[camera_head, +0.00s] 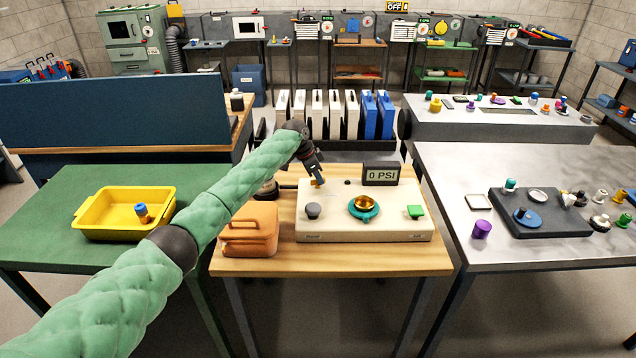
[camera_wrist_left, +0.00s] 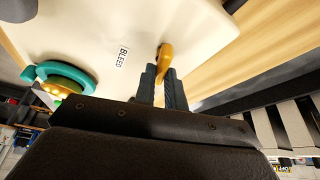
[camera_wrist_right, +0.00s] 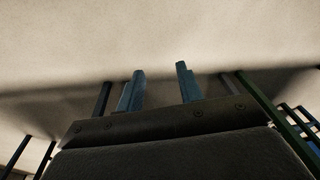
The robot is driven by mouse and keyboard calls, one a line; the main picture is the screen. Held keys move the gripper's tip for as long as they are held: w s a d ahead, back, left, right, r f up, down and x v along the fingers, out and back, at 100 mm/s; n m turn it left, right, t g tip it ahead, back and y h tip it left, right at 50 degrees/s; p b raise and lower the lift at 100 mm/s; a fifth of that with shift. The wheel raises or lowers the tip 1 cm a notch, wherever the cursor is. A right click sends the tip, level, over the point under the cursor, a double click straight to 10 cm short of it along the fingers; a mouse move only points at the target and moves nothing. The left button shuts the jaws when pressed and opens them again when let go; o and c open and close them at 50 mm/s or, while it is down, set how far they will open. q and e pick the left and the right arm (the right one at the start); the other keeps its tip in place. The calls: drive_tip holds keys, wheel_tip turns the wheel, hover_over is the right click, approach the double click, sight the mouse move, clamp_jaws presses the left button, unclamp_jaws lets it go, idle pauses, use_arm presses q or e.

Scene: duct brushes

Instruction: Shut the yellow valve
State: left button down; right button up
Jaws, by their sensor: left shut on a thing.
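The yellow valve (camera_wrist_left: 165,60) is a small yellow-orange lever on the cream test panel, beside a label reading BLEED. It also shows in the head view (camera_head: 317,182) at the panel's back left. My left gripper (camera_wrist_left: 166,80) is shut on the yellow valve, with its fingers on both sides of the lever. In the head view my left gripper (camera_head: 316,178) reaches down to the valve from the green-sleeved arm.
The cream panel (camera_head: 330,228) also bears a grey knob (camera_head: 313,211), a teal ring with a gold centre (camera_head: 364,208) and a green switch (camera_head: 416,211). An orange case (camera_head: 249,230) stands left of the panel.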

use_arm(q)
drive_tip(key=m+g+b, duration=0.1)
drive_tip(key=m+b, duration=0.1)
drive_tip(key=m, duration=0.1)
drive_tip(key=shift+r+m+b, duration=0.1)
drive_tip(key=shift+m+b, duration=0.2)
use_arm(e)
wheel_tip(320, 180, up, 13)
drive_tip(key=shift+a+r, duration=0.15)
drive_tip(key=shift+a, duration=0.05)
use_arm(q)
drive_tip(key=c, duration=1.5)
unclamp_jaws()
drive_tip(key=shift+o, duration=0.2)
